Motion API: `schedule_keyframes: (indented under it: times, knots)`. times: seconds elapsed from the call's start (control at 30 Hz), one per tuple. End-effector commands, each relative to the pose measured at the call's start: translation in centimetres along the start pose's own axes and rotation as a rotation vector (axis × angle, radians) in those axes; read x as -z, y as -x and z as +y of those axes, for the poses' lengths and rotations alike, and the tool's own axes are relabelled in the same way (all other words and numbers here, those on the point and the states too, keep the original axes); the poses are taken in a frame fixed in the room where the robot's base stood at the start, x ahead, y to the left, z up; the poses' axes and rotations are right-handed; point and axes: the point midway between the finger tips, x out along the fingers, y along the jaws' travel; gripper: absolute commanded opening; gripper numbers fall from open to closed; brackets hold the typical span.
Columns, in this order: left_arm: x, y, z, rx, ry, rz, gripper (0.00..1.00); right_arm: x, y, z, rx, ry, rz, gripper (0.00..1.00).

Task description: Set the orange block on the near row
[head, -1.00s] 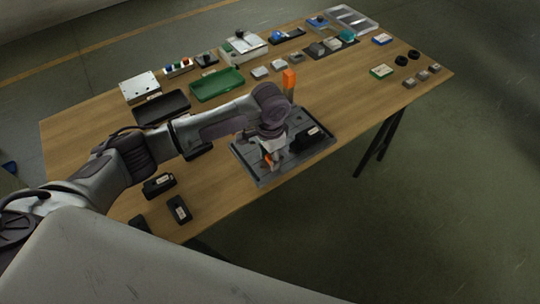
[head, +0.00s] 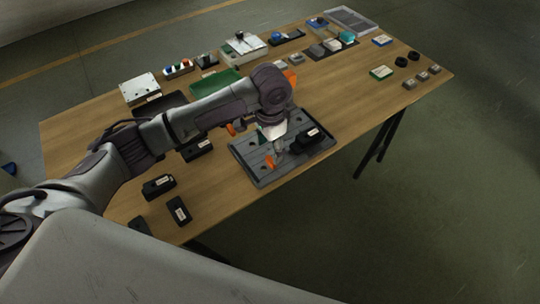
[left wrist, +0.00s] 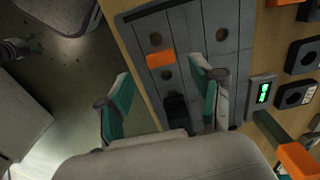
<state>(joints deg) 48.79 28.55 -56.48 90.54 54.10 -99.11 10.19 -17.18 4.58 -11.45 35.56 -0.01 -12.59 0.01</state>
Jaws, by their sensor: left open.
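The orange block (head: 269,162) is on the dark grey tray (head: 262,182), toward its near left part in the head view. In the left wrist view the orange block (left wrist: 160,58) lies between round holes of the tray (left wrist: 190,25), apart from my fingers. I cannot tell how it is seated. My left gripper (head: 277,149) is above the tray, open and empty. Its two teal fingers stand wide apart in the left wrist view (left wrist: 161,92). A black block (head: 309,138) sits on the tray's right part.
Another orange piece (head: 289,76) stands behind my arm, and one more (head: 230,128) shows left of it. Several black labelled boxes (head: 179,210) lie at the table's near left. A green tray (head: 222,81) and small parts fill the back. Bare wood (head: 350,105) lies right of the tray.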

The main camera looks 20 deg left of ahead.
Motion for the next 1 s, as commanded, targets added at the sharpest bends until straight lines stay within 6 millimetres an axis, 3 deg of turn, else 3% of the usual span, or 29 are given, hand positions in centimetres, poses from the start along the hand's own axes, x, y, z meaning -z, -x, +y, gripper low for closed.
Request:
schedule_keyframes:
  times: [0.2, 0.4, 1.0]
  knots:
    - [0.1, 4.5, 0.0, 0.000, 0.000, 0.003, 0.66, 0.0, -0.2, -0.2, 0.002, 0.000, 0.000, 0.58]
    - [0.1, 6.6, 0.0, 0.000, 0.000, 0.000, 0.66, 0.0, -0.3, -0.2, 0.002, 0.000, 0.000, 0.58]
    - [0.0, 6.9, 0.0, -0.001, 0.001, -0.001, 0.66, 0.0, -0.3, -0.1, 0.002, 0.000, 0.000, 0.58]
